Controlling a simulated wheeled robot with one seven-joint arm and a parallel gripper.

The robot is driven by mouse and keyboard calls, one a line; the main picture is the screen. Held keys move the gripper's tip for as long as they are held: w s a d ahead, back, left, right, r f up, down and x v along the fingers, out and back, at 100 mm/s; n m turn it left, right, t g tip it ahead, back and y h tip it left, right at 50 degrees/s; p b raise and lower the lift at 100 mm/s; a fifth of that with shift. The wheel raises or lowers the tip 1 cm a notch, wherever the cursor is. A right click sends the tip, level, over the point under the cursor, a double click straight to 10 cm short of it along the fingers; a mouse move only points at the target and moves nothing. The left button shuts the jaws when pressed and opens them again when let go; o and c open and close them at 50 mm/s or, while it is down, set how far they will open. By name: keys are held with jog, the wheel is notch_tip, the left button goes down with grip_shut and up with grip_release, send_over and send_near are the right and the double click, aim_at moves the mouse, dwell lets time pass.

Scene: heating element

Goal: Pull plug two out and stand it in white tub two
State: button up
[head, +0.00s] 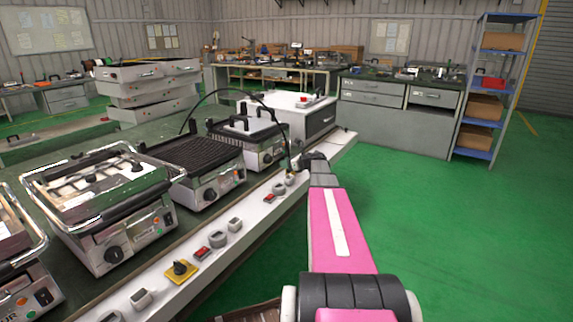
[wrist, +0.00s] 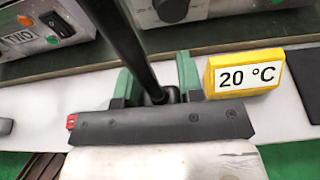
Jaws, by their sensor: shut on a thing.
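My gripper (head: 304,163) is at the far end of the white ledge (head: 183,283). In the wrist view its green fingers (wrist: 157,88) are shut on a dark plug (wrist: 156,97). A thick black cable (wrist: 133,42) runs up from the plug. In the head view the black cable (head: 287,140) arcs back over the grills. The plug's lower end is hidden, so I cannot tell whether it sits in a socket. A label that seems to read TWO upside down (wrist: 17,41) is on an appliance. I cannot make out which thing is white tub two.
A yellow block marked 20 °C (wrist: 244,74) stands right beside the fingers. Several small sockets and switches line the ledge, including a yellow one with a black knob (head: 180,271). Contact grills (head: 105,190) stand behind it. The green floor (head: 430,230) at right is clear.

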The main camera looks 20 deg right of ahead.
aim_at(287, 171)
jog(key=shift+f, duration=2.25)
jog(key=o, duration=1)
jog(key=v, duration=1)
jog(key=shift+s+d, duration=0.2)
jog(key=shift+s, duration=0.05)
jog(key=shift+r, duration=0.1)
